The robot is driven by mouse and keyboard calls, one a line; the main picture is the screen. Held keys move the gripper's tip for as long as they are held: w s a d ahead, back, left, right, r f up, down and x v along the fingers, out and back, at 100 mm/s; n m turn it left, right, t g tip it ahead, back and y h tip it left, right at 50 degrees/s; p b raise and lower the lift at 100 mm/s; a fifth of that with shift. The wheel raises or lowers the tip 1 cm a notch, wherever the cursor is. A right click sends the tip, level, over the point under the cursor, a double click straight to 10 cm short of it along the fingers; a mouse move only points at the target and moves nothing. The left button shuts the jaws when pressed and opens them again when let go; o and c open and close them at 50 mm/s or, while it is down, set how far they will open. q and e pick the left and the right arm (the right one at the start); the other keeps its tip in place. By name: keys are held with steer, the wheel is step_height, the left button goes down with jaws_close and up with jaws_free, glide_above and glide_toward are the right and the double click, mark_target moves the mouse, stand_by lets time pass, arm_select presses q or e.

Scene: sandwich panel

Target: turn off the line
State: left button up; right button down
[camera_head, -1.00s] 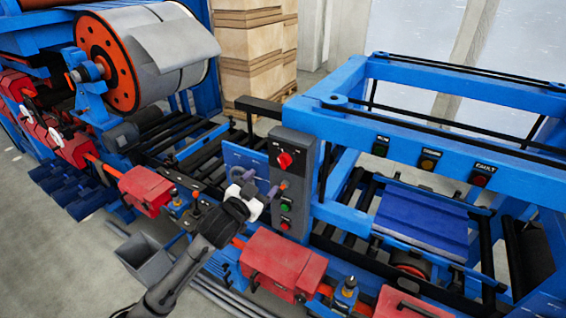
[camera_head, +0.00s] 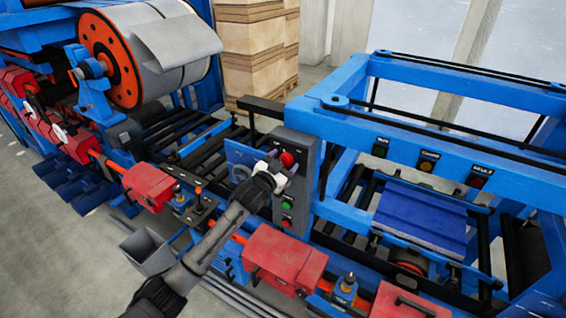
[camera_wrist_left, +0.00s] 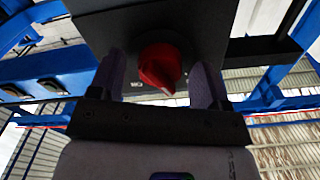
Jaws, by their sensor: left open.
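A grey control box (camera_head: 297,180) stands upright on the line. A red rotary knob (camera_head: 287,159) is near its top, with a green button (camera_head: 287,205) and a red button (camera_head: 286,223) below. My left gripper (camera_head: 284,164) is open at the knob in the head view. In the left wrist view the red knob (camera_wrist_left: 160,66) sits between the two spread fingers of the left gripper (camera_wrist_left: 160,84), with gaps visible on both sides. Its pointer is tilted toward the lower right in that view. My right gripper is not in view.
Red boxes (camera_head: 284,260) line the front of the blue frame (camera_head: 440,135) below the arm. Three labelled lights (camera_head: 427,163) sit on the upper beam. A large metal coil (camera_head: 165,45) and stacked cartons (camera_head: 252,50) stand behind.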

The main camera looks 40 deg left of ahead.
arm_select(q)
steer(key=c, duration=0.9)
steer(key=shift+r+n+p, duration=0.1)
steer(key=shift+n+p, duration=0.45)
steer(key=shift+n, duration=1.45)
steer(key=o, duration=0.9)
